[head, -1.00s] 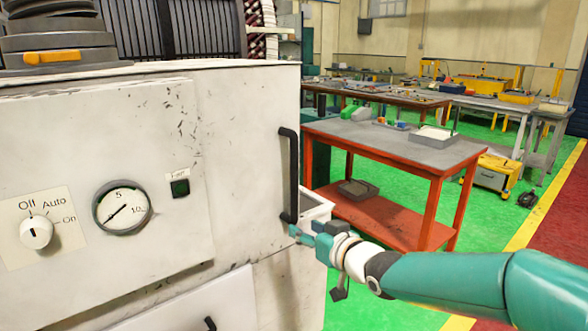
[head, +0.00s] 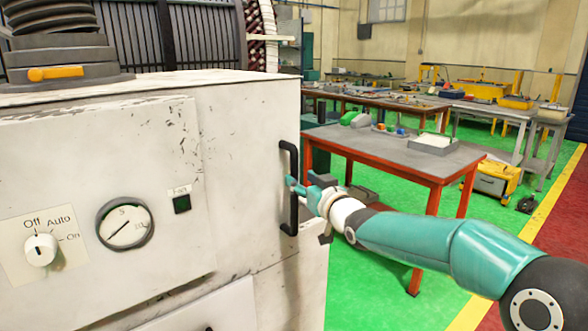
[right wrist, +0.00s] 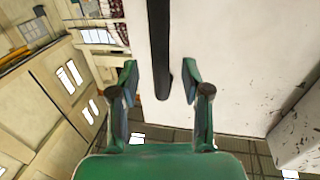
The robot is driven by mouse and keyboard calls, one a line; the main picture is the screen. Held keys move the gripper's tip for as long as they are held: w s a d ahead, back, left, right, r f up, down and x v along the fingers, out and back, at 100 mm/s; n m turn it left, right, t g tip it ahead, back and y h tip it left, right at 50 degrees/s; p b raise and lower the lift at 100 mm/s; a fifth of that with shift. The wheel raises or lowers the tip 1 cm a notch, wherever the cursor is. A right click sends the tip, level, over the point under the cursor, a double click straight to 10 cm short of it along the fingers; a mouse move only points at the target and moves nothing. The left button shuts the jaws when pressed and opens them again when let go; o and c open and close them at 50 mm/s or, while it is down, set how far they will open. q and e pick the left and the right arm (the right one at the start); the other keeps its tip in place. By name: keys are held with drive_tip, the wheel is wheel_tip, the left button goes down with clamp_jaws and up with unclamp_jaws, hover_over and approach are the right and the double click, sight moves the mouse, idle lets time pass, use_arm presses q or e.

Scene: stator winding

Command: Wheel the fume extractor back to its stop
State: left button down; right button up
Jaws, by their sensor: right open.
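The fume extractor (head: 240,130) is a scuffed off-white cabinet filling the left of the head view. Its front has a round gauge (head: 125,223), a knob (head: 40,249) marked Off, Auto and On, and a small dark green indicator. A black vertical handle (head: 291,160) is on its right edge. My right gripper (head: 300,188) is open beside the lower half of the handle. In the right wrist view the handle (right wrist: 160,50) runs down between the open fingertips (right wrist: 160,85), apart from both. My left gripper is not in view.
A red-framed workbench (head: 400,153) with a grey top stands behind, right of the extractor. More benches stand farther back. A yellow toolbox (head: 492,179) sits on the green floor (head: 375,300).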

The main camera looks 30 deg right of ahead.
sight(297, 176)
drive_tip(key=shift+w+d+p, duration=0.15)
drive_tip(key=shift+w+p, duration=0.1)
drive_tip(key=shift+w, duration=0.85)
drive_tip(key=shift+w+d+p, duration=0.1)
drive_tip(key=shift+w+p, duration=0.15)
drive_tip(key=shift+w, duration=0.85)
clamp_jaws()
